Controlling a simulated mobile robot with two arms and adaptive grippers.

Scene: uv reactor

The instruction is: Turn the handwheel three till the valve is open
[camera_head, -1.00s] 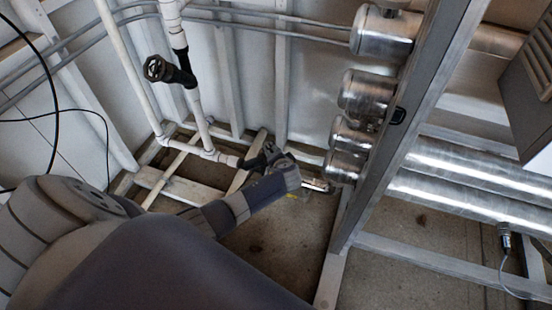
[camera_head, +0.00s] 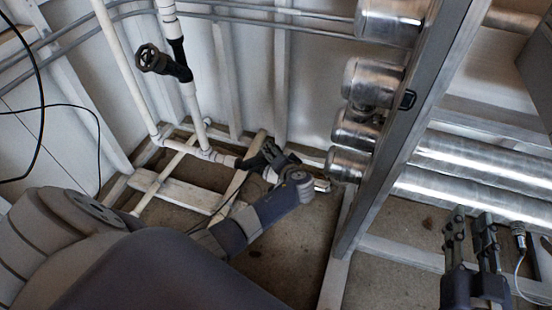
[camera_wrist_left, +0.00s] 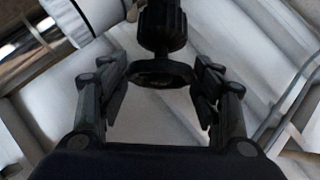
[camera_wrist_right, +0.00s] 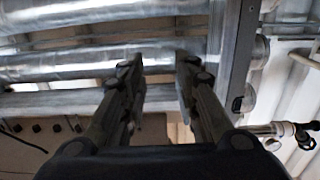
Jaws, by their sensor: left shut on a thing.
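A black handwheel (camera_wrist_left: 160,73) on a black valve shows in the left wrist view, between my left gripper's fingers (camera_wrist_left: 160,85). The fingers are shut on its rim from both sides. In the head view my left gripper (camera_head: 272,158) is low at the black valve on the white pipe, and the wheel there is mostly hidden. A second black handwheel (camera_head: 150,58) stands free, higher on the upright white pipe. My right gripper (camera_head: 470,225) is open and empty at the lower right; its fingers also show apart in the right wrist view (camera_wrist_right: 160,65). I see no number on either wheel.
Shiny metal cylinders (camera_head: 375,85) and a slanted grey frame post (camera_head: 410,120) stand right of my left gripper. Large silver pipes (camera_head: 480,165) run behind my right gripper. A sensor with a cable (camera_head: 519,238) is close beside it. Black cables (camera_head: 40,100) hang at left.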

